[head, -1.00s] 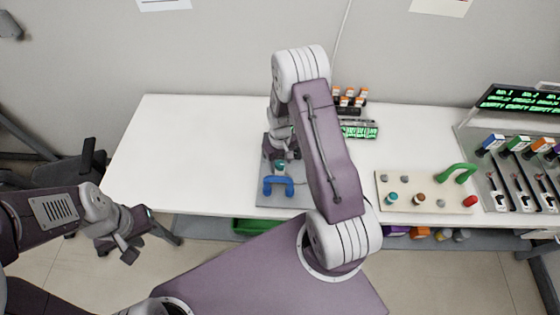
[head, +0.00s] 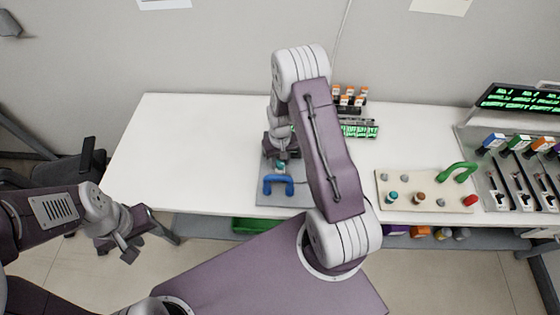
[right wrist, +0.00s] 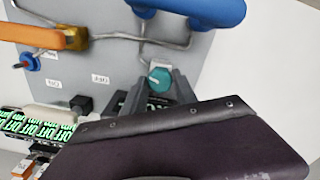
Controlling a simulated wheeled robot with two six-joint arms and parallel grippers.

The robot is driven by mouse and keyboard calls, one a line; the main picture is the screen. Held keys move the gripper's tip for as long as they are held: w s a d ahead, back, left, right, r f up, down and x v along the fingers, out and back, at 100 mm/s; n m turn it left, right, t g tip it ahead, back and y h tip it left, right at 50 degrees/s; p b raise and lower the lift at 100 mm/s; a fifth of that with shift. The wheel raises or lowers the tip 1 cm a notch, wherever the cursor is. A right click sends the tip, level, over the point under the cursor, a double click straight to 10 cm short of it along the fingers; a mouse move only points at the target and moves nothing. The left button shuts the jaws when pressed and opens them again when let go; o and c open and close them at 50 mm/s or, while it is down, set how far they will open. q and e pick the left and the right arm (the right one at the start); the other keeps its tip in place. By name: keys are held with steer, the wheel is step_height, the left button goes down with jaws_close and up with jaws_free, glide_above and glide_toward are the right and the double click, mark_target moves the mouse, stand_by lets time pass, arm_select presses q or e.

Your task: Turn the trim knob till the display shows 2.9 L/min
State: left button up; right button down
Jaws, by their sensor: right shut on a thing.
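The teal trim knob (right wrist: 160,80) sits on a grey panel (right wrist: 115,75); it also shows small in the head view (head: 280,166). My right gripper (right wrist: 158,92) is shut on the knob, with its dark fingers on either side of it. In the head view my right gripper (head: 281,160) is over the panel, behind the blue handle. A dark display (right wrist: 155,105) is mostly hidden behind the fingers, and its reading cannot be made out. My left gripper (head: 135,238) is open and empty, off the table's left front side.
A blue handle (head: 278,185) rises at the panel's front. An orange lever (right wrist: 45,36) and a small blue knob (right wrist: 29,62) are on the panel. A beige board (head: 415,195) with a green handle stands to the right. The table's left part is clear.

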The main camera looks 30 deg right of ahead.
mark_target(280, 163)
steer(key=shift+m, duration=1.7)
steer(key=c, duration=1)
jaws_free()
steer(key=shift+o, duration=0.2)
steer(key=shift+r, duration=0.1)
steer(key=shift+r, duration=0.35)
step_height(280, 163, up, 8)
steer(key=shift+f+b, duration=0.1)
steer(key=shift+b, duration=0.55)
steer(key=shift+r, duration=0.25)
